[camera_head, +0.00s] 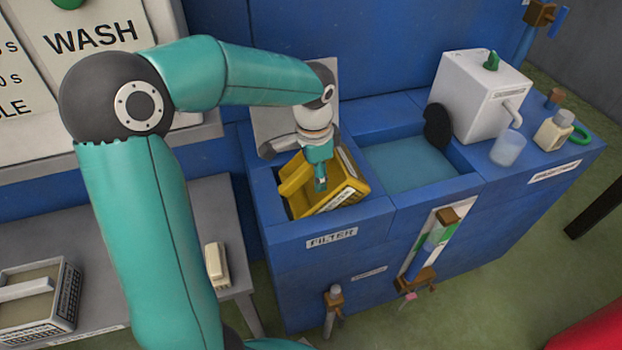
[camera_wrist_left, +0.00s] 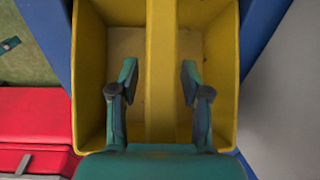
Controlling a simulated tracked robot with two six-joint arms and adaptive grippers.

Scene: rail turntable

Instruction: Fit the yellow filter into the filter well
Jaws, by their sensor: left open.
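The yellow filter (camera_head: 345,193) is an open box with a bar-like handle across its middle. It sits in the mouth of the filter well (camera_head: 283,222) in the blue cabinet, above the FILTER label. It looks tilted and its walls stand above the rim; how deep it sits is hidden. My left gripper (camera_head: 320,182) is over the filter. In the left wrist view the left gripper (camera_wrist_left: 158,88) is open, with one finger on each side of the handle bar (camera_wrist_left: 160,50), apart from it. My right gripper is not in view.
A water basin (camera_head: 405,163) lies right of the well, with a white tank (camera_head: 482,95) and a clear cup (camera_head: 508,148) beyond. A raised lid (camera_head: 275,105) stands behind the well. A grey basket (camera_head: 40,300) and a cream block (camera_head: 217,265) are on the left table.

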